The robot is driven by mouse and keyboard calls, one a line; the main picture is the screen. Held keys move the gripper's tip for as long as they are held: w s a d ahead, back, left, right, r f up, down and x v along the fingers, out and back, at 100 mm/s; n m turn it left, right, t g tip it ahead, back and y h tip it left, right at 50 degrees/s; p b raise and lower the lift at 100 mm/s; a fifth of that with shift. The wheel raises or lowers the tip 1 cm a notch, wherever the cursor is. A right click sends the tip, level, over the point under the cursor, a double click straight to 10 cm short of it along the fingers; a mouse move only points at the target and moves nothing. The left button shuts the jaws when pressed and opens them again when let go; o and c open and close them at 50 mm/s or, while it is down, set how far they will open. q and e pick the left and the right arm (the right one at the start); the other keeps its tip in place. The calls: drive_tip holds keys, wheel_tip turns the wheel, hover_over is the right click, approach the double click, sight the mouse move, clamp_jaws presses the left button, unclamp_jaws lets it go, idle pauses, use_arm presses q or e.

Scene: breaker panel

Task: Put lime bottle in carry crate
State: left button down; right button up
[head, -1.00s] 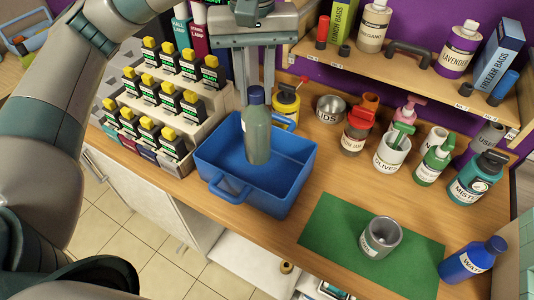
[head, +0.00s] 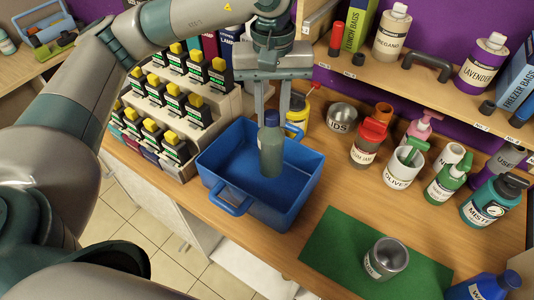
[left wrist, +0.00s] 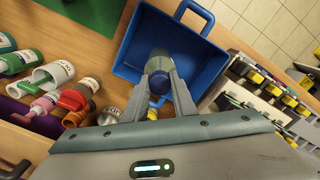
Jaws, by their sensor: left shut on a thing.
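The lime bottle (head: 271,155) is grey-green with a dark blue cap and stands roughly upright inside the outline of the blue carry crate (head: 223,170). My left gripper (head: 271,112) is above it, with its fingers shut on the bottle's cap end. In the left wrist view the fingers (left wrist: 160,82) close around the blue cap, and the bottle body (left wrist: 178,60) points into the crate (left wrist: 126,60). I cannot tell whether the bottle's base touches the crate floor. The crate has a front handle and looks otherwise empty. My right gripper is not in view.
A stepped rack (head: 205,125) of yellow-topped boxes stands close on the crate's left. A yellow container (head: 298,118) is just behind it. Several jars and bottles stand to the right. A green mat (head: 335,240) with a metal cup (head: 386,258) lies at front right. A shelf (head: 420,85) is behind.

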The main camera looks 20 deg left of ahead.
sight(271, 133)
use_arm(q)
wheel_tip(271, 133, down, 4)
drive_tip(key=shift+s+r+p, duration=0.1)
drive_tip(key=shift+r+p, duration=0.1)
drive_tip(key=shift+p, duration=0.55)
drive_tip(key=shift+f, duration=0.45)
drive_tip(key=shift+f+p, duration=0.45)
drive_tip(key=shift+f, duration=0.15)
wheel_tip(271, 133, down, 2)
drive_tip(key=shift+f+p, duration=0.25)
drive_tip(key=shift+p, duration=0.25)
drive_tip(key=shift+f, duration=0.15)
